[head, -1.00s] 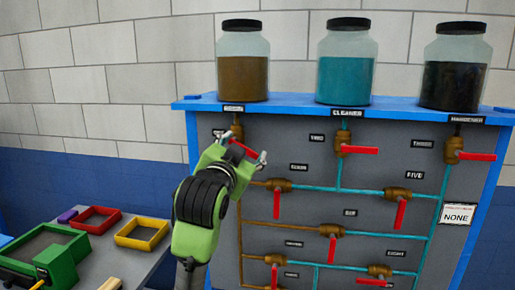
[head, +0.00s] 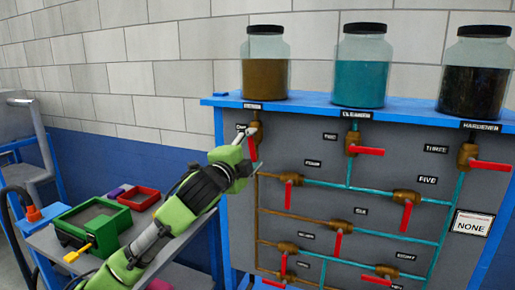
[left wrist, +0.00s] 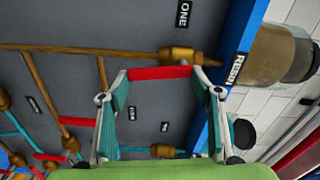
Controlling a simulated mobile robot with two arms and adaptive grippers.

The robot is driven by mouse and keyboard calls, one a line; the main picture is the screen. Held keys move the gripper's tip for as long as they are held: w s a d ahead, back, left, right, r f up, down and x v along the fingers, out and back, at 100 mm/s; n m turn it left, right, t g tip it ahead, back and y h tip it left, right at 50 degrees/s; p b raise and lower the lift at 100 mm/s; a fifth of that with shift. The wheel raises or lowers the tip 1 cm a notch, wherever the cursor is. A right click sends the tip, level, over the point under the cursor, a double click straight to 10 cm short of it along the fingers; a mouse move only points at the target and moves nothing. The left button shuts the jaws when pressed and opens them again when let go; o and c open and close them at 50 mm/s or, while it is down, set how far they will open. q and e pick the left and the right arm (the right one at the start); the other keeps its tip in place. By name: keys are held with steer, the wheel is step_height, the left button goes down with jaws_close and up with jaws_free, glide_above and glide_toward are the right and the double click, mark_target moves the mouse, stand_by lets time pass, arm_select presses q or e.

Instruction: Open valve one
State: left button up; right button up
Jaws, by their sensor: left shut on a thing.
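Valve one has a brass body (head: 257,127) on the pipe below the resin jar, and a red handle (head: 252,149). In the left wrist view the label ONE (left wrist: 184,15) is beside its brass body (left wrist: 180,55). The red handle (left wrist: 160,73) lies roughly along the pipe there, pointing down on the panel. My left gripper (head: 252,150) is at this handle, its fingers on either side. In the left wrist view the gripper (left wrist: 160,88) is shut on the red handle. My right gripper is not in view.
Jars of brown (head: 266,70), teal (head: 361,70) and dark (head: 474,75) contents stand on the blue panel top. Several other red-handled valves and pipes cover the panel to the right. A side table (head: 55,238) with a green bin (head: 92,218) stands at left.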

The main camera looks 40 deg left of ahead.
arm_select(q)
steer(key=shift+a+m, duration=0.2)
steer(key=shift+m, duration=0.5)
steer(key=shift+s+a+r, duration=0.1)
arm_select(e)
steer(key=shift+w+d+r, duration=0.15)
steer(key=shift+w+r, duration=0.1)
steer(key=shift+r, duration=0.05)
arm_select(q)
steer(key=shift+m, duration=0.3)
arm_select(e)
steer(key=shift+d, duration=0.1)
arm_select(q)
steer(key=o, duration=1.6)
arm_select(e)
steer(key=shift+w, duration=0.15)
arm_select(q)
steer(key=shift+f, duration=0.2)
steer(key=shift+s, duration=0.35)
steer(key=v, duration=1.1)
steer(key=shift+r, duration=0.1)
